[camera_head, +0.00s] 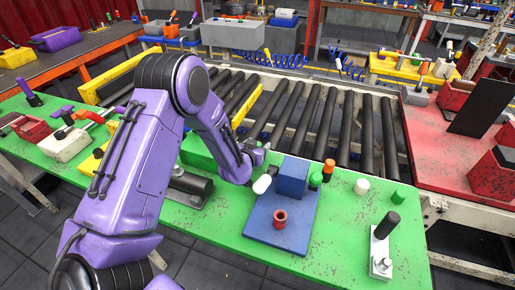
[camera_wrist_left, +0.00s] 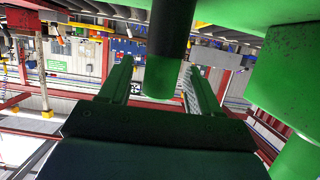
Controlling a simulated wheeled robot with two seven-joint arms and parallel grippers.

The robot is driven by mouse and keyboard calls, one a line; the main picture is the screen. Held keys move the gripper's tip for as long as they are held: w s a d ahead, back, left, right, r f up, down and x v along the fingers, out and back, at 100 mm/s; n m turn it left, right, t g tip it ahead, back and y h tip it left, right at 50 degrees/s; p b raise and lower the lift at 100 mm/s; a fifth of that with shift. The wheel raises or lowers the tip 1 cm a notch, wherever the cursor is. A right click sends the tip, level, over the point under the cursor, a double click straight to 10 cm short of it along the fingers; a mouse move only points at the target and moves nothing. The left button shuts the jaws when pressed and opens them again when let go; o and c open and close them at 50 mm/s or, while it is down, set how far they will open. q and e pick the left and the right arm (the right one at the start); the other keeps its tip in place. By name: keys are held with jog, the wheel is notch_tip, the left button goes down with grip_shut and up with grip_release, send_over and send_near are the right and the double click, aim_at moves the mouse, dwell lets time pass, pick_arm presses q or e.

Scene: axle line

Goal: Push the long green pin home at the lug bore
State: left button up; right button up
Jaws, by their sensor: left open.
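The blue lug block (camera_head: 291,177) stands on a blue base plate (camera_head: 268,232) on the green bench. My left gripper (camera_head: 263,150) is just left of and behind the block; its fingers are small and partly hidden in the head view. In the left wrist view, its open jaws (camera_wrist_left: 158,88) lie either side of a green cylinder with a dark upper part (camera_wrist_left: 161,78), perhaps the long green pin. I cannot tell whether the jaws touch it. The bore and any pin depth in it are hidden. My right gripper is in neither view.
A red collar (camera_head: 280,218) stands on the base plate, and a white cylinder (camera_head: 262,184) is close to my gripper. Green-and-orange (camera_head: 328,170), white (camera_head: 361,187) and green (camera_head: 398,195) pieces stand to the right. A roller conveyor (camera_head: 330,115) runs behind the bench.

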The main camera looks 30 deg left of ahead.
pick_arm(q)
jog(key=shift+s+d+r, duration=0.1)
jog(key=shift+s, duration=0.05)
jog(key=c, duration=0.4)
grip_shut()
